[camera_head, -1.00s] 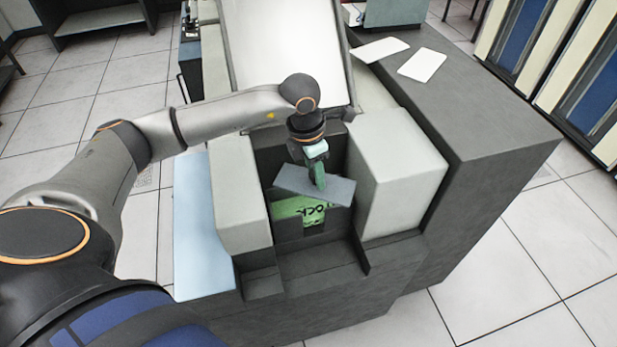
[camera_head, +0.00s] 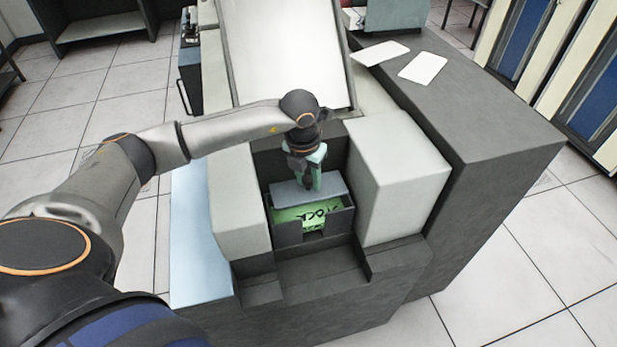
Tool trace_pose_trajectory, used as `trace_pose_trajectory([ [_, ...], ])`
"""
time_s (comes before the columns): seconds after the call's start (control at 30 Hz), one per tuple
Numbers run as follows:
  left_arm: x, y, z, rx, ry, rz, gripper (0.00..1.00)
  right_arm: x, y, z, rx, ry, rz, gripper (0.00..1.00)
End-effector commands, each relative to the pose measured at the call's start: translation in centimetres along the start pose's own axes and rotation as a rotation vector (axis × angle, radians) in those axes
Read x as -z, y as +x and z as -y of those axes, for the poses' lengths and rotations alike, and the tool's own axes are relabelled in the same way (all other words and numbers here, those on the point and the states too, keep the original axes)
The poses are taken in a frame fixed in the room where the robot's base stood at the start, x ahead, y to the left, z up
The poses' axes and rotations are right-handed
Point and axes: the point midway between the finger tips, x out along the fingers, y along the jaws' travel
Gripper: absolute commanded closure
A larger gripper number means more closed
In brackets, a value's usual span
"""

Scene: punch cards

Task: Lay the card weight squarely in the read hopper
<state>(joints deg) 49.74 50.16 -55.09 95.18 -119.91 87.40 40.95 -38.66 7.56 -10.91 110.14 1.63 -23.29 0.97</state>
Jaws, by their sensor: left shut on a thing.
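The card weight (camera_head: 326,189) is a flat blue-grey slab at the top of the read hopper, roughly in line with its walls. My left gripper (camera_head: 310,186) points down and is shut on the weight, partly hiding it. The read hopper (camera_head: 334,223) is a dark box between two pale blocks, with a notch in its front wall. Green cards with black lettering (camera_head: 308,214) show inside it, in front of and below the weight. Whether the weight touches the cards I cannot tell. My right gripper is out of view.
Pale blocks stand close on the left (camera_head: 238,200) and right (camera_head: 400,175) of the hopper. A large tilted white panel (camera_head: 285,55) rises behind. Two white cards (camera_head: 423,66) lie on the dark counter (camera_head: 480,125) at the right.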

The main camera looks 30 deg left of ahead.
Motion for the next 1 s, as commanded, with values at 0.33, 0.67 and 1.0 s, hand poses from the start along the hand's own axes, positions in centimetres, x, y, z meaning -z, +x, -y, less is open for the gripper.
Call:
trace_pose_trajectory([
  [0.33,0.0,0.5,0.0,0.001,0.001,0.003,1.00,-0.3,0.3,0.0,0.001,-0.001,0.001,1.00],
  [0.67,0.2,2.4,0.0,0.001,0.001,0.007,1.00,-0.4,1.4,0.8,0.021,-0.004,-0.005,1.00],
  [1.0,0.3,2.8,0.0,0.001,0.001,0.008,1.00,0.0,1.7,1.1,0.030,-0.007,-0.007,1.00],
])
